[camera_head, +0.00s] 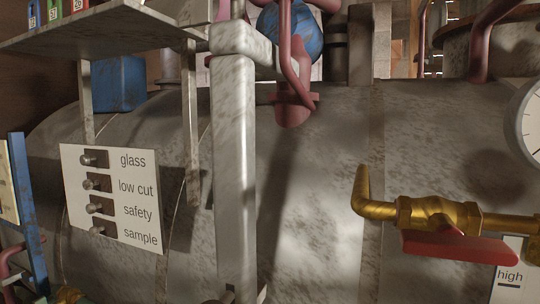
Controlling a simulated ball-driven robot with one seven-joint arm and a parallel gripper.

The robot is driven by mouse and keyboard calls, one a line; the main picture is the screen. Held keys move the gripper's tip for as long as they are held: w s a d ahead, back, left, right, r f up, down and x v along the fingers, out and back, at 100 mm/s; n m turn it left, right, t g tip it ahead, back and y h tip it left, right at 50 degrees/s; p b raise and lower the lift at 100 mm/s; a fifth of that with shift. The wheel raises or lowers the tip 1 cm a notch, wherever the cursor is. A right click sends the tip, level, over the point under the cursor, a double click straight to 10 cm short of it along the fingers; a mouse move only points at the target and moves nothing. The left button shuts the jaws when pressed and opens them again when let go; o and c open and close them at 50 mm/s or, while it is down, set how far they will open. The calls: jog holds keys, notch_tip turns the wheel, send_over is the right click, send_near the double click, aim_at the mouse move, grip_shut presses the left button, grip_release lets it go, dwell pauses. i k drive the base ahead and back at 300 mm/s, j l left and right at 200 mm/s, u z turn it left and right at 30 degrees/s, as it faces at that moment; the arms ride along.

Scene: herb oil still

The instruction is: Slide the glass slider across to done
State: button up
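The glass slider (89,160) is a small grey metal knob in a short dark slot. It is the top one of several sliders in a column on a white label plate (133,205) at the left. The word "glass" is printed to the right of its slot. The knob shows in the left to middle part of the slot; its exact setting is hard to tell. No "done" mark can be read on the plate. My gripper is not in view.
Low cut (91,184), safety (94,208) and sample (97,230) sliders sit below. A grey upright post (234,170) stands right of the plate, and a shelf (110,30) overhangs it. A brass valve (430,213) with a red handle (460,246) is at the right.

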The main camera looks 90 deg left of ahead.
aim_at(93, 158)
jog(key=k+j+u, duration=0.15)
jog(key=u, duration=2.55)
